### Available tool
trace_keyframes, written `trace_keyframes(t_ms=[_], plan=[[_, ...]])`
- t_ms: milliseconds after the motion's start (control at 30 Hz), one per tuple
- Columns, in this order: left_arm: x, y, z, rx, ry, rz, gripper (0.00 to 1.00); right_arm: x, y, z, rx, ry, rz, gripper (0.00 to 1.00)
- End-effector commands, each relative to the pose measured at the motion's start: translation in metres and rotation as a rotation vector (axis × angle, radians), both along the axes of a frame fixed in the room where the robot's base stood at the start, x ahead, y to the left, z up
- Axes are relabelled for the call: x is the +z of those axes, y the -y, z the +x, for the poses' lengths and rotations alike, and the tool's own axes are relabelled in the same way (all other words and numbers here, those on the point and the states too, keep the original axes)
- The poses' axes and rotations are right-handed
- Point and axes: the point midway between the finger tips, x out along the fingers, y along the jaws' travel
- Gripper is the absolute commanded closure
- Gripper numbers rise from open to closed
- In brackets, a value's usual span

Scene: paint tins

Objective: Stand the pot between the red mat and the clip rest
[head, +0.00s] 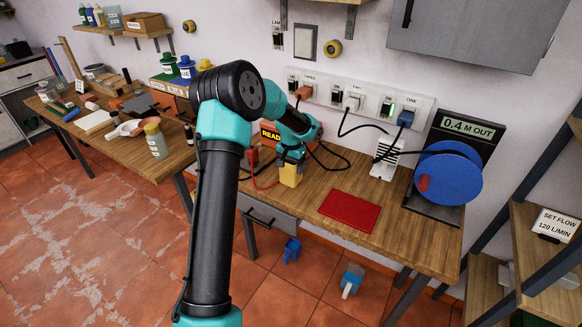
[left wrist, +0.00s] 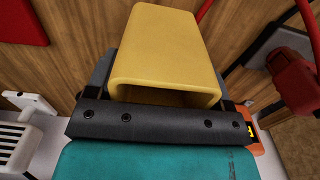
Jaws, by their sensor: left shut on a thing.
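The pot appears to be the yellow squarish block (head: 290,175), which is hollow in the left wrist view (left wrist: 155,50). My left gripper (head: 291,158) is shut on it over the workbench. Whether its base touches the wood is unclear. The red mat (head: 349,211) lies flat to the right of the pot and shows at the upper left of the left wrist view (left wrist: 22,22). A red clip (head: 252,158) with a red cable is left of the pot, also in the left wrist view (left wrist: 296,88). The clip rest is not clearly distinguishable. My right gripper is not in view.
A blue reel (head: 448,180) stands at the bench's right end, with a white vented box (head: 384,158) beside it. Cables loop from the wall sockets (head: 355,100) behind the bench. Bare wood lies around the mat.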

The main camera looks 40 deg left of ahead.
Motion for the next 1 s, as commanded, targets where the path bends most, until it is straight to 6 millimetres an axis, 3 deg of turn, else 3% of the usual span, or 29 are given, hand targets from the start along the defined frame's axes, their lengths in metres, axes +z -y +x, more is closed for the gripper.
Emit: trace_keyframes(t_ms=[467, 500, 733, 1000], plan=[[-0.0089, -0.0001, -0.0003, 0.000, -0.001, 0.000, 0.53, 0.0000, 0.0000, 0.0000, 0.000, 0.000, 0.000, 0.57], [-0.0088, -0.0001, -0.0003, 0.000, 0.000, 0.000, 0.23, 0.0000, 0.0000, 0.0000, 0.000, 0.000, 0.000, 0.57], [-0.0087, -0.0001, -0.0003, 0.000, 0.000, 0.000, 0.01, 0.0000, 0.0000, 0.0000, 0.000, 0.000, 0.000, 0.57], [-0.0078, -0.0001, -0.0002, 0.000, 0.000, 0.000, 0.00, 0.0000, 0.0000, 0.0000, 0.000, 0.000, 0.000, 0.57]])
